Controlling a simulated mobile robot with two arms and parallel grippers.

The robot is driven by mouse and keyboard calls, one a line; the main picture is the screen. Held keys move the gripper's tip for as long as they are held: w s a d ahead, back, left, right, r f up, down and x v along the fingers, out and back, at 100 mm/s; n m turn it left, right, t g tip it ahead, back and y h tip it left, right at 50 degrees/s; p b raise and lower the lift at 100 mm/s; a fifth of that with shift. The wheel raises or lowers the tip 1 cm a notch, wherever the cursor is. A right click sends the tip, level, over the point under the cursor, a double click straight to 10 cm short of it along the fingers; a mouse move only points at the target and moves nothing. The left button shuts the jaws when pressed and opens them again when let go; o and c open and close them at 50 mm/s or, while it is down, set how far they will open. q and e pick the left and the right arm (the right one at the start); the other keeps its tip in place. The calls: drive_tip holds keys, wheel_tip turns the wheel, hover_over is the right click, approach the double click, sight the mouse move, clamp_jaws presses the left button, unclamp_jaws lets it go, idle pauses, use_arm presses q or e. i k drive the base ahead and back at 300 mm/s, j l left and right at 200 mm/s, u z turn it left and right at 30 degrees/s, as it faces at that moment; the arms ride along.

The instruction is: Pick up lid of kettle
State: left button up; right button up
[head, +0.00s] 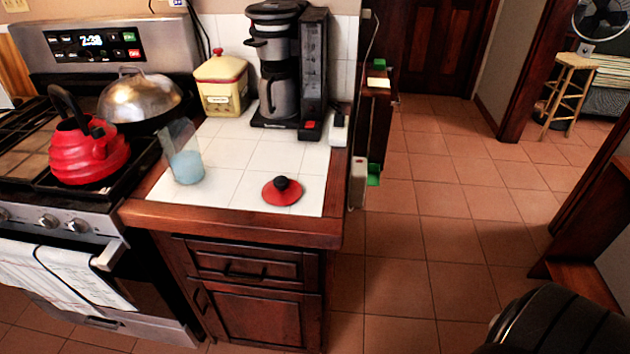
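The kettle lid (282,190) is a small red disc with a black knob on top. It lies on the white tiled counter (225,207), near the front edge and right of the middle. The red kettle (88,155), with a black handle and spout, stands on the stove at the left. Neither of my grippers shows in the head view.
A glass with pale blue contents (187,167) stands left of the lid. A coffee maker (275,70) and a yellow canister (222,85) stand behind. A metal dome (140,100) covers a pan on the stove (50,200). The counter around the lid is clear.

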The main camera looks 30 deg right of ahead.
sight(282, 191)
drive_tip(key=i+z, duration=0.15)
drive_tip(key=z, duration=0.25)
drive_tip(key=i+l+z, duration=0.1)
drive_tip(key=z, duration=0.35)
drive_tip(key=i+j, duration=0.05)
